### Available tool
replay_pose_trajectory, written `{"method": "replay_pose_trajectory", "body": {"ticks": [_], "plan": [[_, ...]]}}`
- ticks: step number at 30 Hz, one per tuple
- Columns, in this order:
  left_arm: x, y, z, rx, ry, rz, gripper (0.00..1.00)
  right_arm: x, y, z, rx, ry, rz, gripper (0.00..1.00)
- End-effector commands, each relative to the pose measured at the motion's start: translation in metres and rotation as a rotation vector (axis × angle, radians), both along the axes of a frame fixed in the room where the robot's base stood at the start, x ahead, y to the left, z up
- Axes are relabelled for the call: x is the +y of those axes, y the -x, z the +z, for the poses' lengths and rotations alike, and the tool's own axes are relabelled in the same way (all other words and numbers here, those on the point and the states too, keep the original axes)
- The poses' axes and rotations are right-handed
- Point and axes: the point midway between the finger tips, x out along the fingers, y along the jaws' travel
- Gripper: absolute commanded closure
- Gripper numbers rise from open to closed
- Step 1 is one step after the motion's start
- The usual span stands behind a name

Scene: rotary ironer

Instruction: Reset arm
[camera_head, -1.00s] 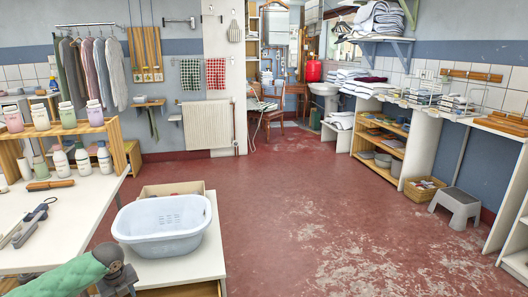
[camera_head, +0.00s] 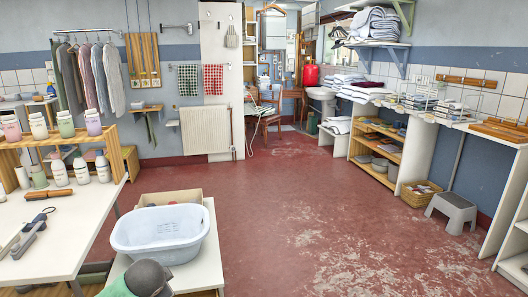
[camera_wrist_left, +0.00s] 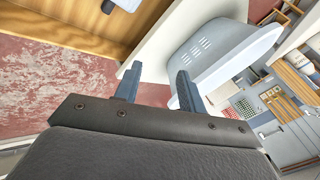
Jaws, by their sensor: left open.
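In the left wrist view my left gripper (camera_wrist_left: 158,88) is open, with its two blue-grey fingers apart and nothing between them. A pale plastic laundry basket (camera_wrist_left: 225,50) is beyond the right finger. In the head view only part of my left arm, a green sleeve and a dark rounded joint, shows at the bottom edge; its fingers are out of that picture. The basket (camera_head: 160,232) stands upright on a low white stand (camera_head: 205,262), just beyond the arm. My right gripper is in neither view.
A white table (camera_head: 75,225) at left holds a wooden bottle rack (camera_head: 110,137), several bottles and a dark-handled tool (camera_head: 35,232). A cardboard box (camera_head: 170,198) sits behind the basket. A grey step stool (camera_head: 452,210) stands at right. The red floor (camera_head: 300,220) between is clear.

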Motion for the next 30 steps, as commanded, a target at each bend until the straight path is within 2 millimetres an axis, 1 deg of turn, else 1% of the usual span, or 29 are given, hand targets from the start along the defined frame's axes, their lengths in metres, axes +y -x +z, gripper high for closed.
{"method": "replay_pose_trajectory", "body": {"ticks": [1, 6, 9, 15, 20, 24, 26, 30], "plan": [[-0.016, 0.012, 0.005, -0.011, 0.048, 0.027, 0.6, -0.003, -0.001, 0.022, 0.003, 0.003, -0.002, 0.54], [-0.051, 0.05, 0.008, -0.034, 0.178, 0.115, 0.6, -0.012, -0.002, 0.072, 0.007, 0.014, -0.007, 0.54], [-0.067, 0.073, 0.008, -0.03, 0.232, 0.147, 0.6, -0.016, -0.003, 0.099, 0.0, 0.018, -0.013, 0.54], [-0.09, 0.122, 0.005, 0.009, 0.327, 0.211, 0.6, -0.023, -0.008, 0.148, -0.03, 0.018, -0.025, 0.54], [-0.105, 0.163, -0.001, 0.062, 0.401, 0.27, 0.6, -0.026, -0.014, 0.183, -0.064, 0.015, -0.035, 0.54], [-0.118, 0.202, -0.009, 0.129, 0.463, 0.324, 0.6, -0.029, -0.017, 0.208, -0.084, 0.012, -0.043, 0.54], [-0.123, 0.219, -0.013, 0.162, 0.487, 0.347, 0.6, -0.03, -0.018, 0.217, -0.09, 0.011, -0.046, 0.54], [-0.135, 0.261, -0.026, 0.248, 0.534, 0.406, 0.6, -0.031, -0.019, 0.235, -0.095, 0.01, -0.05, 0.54]]}}
